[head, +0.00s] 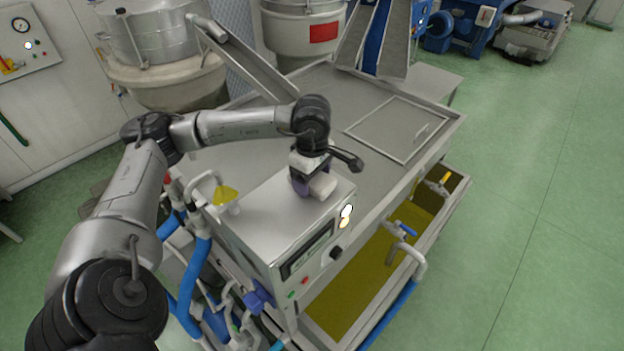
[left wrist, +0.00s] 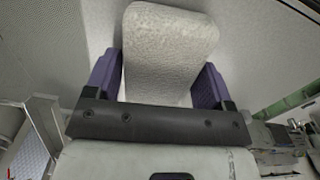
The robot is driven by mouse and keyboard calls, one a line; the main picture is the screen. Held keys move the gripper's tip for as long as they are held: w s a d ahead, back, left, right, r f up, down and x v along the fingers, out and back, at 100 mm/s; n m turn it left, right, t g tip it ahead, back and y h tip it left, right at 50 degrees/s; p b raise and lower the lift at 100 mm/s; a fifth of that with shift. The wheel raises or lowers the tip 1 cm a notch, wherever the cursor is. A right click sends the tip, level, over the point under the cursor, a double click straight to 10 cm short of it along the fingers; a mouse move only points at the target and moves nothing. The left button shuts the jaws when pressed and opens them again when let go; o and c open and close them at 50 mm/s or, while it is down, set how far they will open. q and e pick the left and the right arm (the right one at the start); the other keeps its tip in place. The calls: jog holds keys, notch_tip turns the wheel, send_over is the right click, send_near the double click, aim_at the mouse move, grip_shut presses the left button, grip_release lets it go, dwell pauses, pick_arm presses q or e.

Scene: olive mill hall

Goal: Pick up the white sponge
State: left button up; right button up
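The white sponge (head: 323,186) is a pale block with rounded corners over the top of the steel control cabinet, near its right edge. My left gripper (head: 312,186) points down there, with the sponge at its purple fingers. In the left wrist view the sponge (left wrist: 168,45) sits between the two purple fingers of the gripper (left wrist: 158,80). Both fingers appear to touch its sides, and it extends past their tips. Whether it still touches the cabinet top I cannot tell. My right gripper is not in view.
The control cabinet (head: 262,232) has a display and buttons on its front. A yellow funnel-like piece (head: 225,195) and blue hoses (head: 190,280) are left of it. A trough of oil (head: 350,285) with valves lies to the right. The steel deck behind is mostly bare.

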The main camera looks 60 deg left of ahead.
aim_at(318, 178)
pick_arm(q)
jog(key=c, duration=0.5)
jog(key=shift+c, duration=0.2)
jog(key=shift+r, duration=0.1)
jog(key=shift+r, duration=0.45)
jog(key=r, duration=0.2)
jog(key=w+d+r+b, duration=0.1)
jog(key=shift+r, duration=0.4)
jog(key=w+d+r+p, duration=0.1)
jog(key=w+d+r, duration=0.5)
jog(key=d, duration=0.2)
jog(key=shift+w+p, duration=0.2)
jog(key=shift+p, duration=0.2)
